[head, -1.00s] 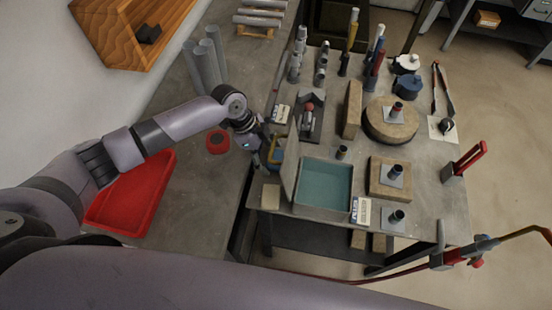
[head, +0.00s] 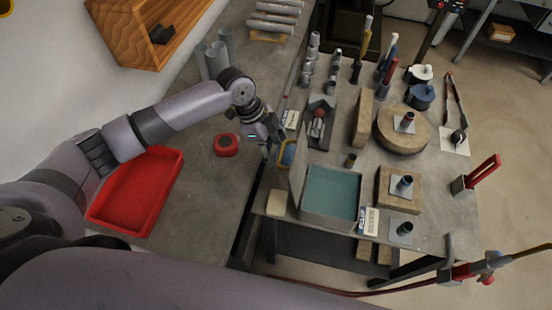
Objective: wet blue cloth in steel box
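The steel box (head: 361,213) stands open near the front of the bench, with its lid (head: 298,172) upright along its left side. A flat teal-blue surface (head: 333,191) fills the inside; I cannot tell whether it is cloth or liquid. My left gripper (head: 273,149) points down just left of the lid, beside a small blue-and-yellow thing (head: 287,153) that is partly hidden by the lid. Its fingers are too small and dark to tell open from shut. My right gripper is out of view.
A red tray (head: 140,190) and a red ring (head: 227,145) lie on the left bench. A pale block (head: 277,203) sits at the box's front left. Wooden blocks (head: 385,189), a round wooden block (head: 392,135) and several upright tubes crowd the bench right and behind.

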